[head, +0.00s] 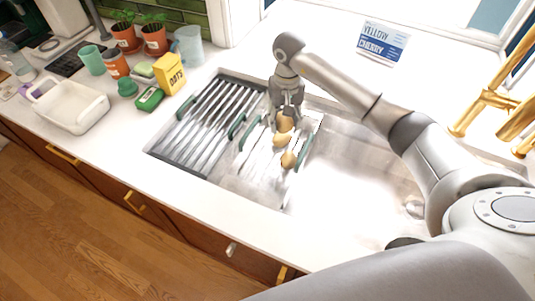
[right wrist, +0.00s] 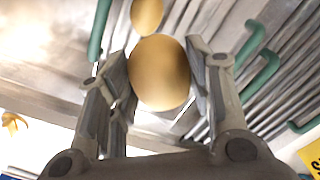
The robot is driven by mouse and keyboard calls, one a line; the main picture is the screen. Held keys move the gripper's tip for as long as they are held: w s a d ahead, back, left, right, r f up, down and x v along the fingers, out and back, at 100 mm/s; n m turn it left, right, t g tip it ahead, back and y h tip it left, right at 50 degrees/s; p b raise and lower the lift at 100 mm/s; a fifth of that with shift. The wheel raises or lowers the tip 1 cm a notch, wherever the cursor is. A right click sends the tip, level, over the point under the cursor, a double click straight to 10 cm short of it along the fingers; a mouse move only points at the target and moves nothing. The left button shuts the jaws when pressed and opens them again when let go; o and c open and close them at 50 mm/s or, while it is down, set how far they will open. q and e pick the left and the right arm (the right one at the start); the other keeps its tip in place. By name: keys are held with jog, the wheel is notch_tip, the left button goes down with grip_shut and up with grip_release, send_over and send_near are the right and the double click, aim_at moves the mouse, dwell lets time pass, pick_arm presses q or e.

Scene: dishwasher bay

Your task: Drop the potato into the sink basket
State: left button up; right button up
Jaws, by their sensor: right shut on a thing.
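My right gripper (head: 287,112) is over the sink, shut on a tan potato (head: 285,124). In the right wrist view the held potato (right wrist: 159,72) sits between the two fingers (right wrist: 160,85). The sink basket (head: 262,160) is below it, a metal basket with green handles. One further potato (right wrist: 147,14) shows beyond the held one in the right wrist view. I cannot tell the height of the held potato above the basket. My left gripper is not in view.
A slatted metal rack (head: 205,125) lies left of the basket. The sink basin (head: 360,180) is open to the right, with a gold faucet (head: 487,100) beyond. An oats box (head: 169,73), a green box (head: 149,98) and a white tub (head: 70,110) stand on the left counter.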

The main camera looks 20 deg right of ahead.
jog(key=shift+f+b, duration=0.8)
jog(key=shift+f, duration=1.55)
jog(key=o, duration=1.2)
notch_tip(320, 180, up, 12)
jog(key=shift+r, duration=0.1)
jog(key=shift+s, duration=0.1)
